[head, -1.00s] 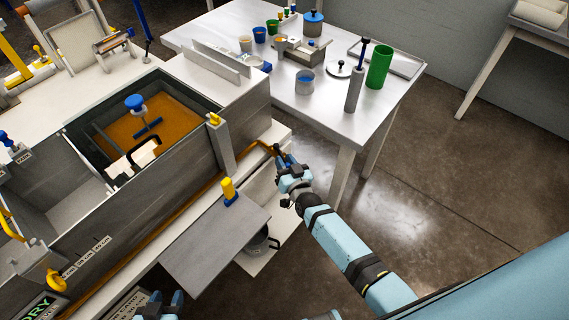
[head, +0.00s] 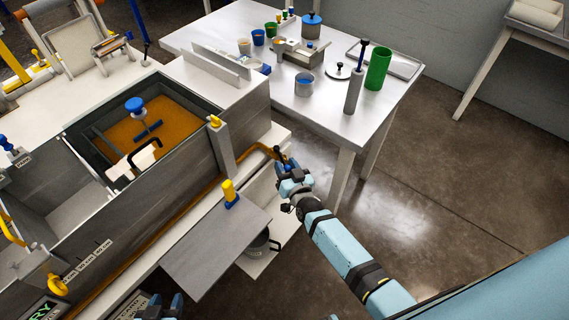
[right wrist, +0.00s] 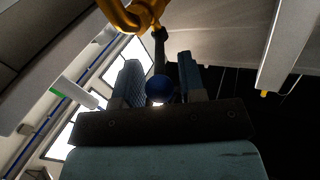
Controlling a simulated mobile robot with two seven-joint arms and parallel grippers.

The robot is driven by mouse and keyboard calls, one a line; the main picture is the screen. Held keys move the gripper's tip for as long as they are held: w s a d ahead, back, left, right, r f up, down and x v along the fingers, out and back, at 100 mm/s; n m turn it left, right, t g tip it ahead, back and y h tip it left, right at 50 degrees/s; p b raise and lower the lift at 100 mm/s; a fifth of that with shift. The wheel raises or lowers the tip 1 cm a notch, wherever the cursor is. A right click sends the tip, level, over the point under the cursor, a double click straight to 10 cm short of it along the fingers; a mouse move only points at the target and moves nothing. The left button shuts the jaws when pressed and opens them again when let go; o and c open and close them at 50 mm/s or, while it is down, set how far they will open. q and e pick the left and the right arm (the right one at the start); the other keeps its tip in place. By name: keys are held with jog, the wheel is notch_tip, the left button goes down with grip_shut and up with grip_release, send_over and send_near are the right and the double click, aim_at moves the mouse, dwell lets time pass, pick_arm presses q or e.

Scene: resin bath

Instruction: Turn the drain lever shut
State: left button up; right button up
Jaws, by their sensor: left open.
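The drain lever is a thin dark rod with a blue knob (head: 287,167), at the end of the orange pipe (head: 262,147) by the bath's right corner. In the right wrist view the rod hangs from the yellow-orange pipe (right wrist: 143,14), and its blue knob (right wrist: 158,88) sits between my fingers. My right gripper (head: 291,173) is open around the knob, with a finger on each side; the right finger looks apart from it, and contact on the left is unclear.
The grey bath (head: 165,190) holds orange resin (head: 130,128). A grey panel (head: 212,247) with a yellow-and-blue handle (head: 230,192) juts out in front, above a dark bucket (head: 258,245). A table (head: 330,110) with cups stands behind. The floor to the right is clear.

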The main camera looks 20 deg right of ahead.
jog(key=s+b, duration=0.1)
jog(key=s, duration=1.1)
jog(key=shift+s+d, duration=0.35)
jog(key=shift+s, duration=0.05)
